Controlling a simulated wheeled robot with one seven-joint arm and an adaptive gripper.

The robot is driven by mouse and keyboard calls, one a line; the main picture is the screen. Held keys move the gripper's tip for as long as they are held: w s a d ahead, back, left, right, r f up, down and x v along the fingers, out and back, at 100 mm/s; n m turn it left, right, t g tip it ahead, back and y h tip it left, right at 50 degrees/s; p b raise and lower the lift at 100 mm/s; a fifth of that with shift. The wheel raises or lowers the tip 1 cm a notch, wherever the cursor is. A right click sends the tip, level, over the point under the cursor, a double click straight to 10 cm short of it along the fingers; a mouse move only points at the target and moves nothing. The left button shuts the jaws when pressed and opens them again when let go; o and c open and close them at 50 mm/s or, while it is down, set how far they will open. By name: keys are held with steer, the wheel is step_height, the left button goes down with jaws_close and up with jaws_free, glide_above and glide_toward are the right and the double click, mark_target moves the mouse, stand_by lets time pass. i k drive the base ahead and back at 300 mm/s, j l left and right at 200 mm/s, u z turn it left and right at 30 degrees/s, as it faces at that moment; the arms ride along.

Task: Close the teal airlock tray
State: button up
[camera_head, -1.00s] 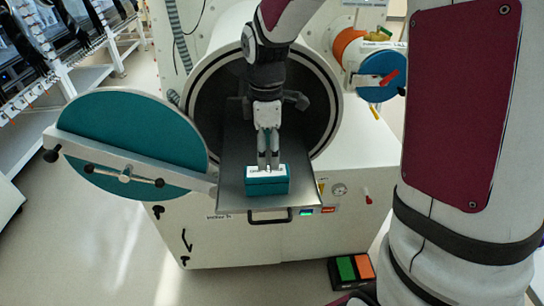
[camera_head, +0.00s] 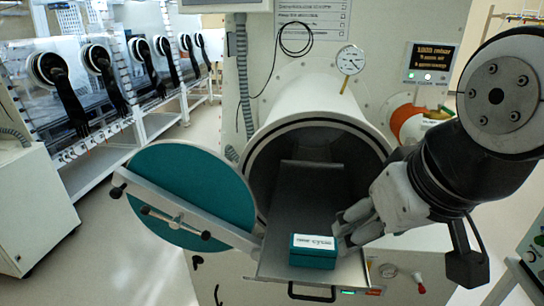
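The airlock's tray (camera_head: 290,225) is a dark metal slide pulled out of the round chamber mouth (camera_head: 265,165). A teal box (camera_head: 313,258) with a white printed label sits near its front end. A black handle (camera_head: 312,294) shows on the front below the tray. The round teal door (camera_head: 205,180) is swung open to the left, with a grey bar and black-tipped crank across it. My gripper (camera_head: 340,228) is just right of the teal box, over the tray's right edge, coming in from the right. Its fingers point left; their gap is unclear, and I cannot tell whether they touch the box.
A pressure gauge (camera_head: 350,59) and a lit display (camera_head: 431,58) are on the white wall panel above. An orange and white cylinder (camera_head: 412,122) is behind my arm. A row of gloveboxes (camera_head: 110,75) runs along the left, with open floor before it.

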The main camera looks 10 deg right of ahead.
mark_target(313, 211)
steer(key=k+z, duration=0.25)
steer(key=k, duration=0.2)
steer(key=k+l+z, duration=0.3)
steer(key=k, duration=0.15)
steer(key=j, duration=0.1)
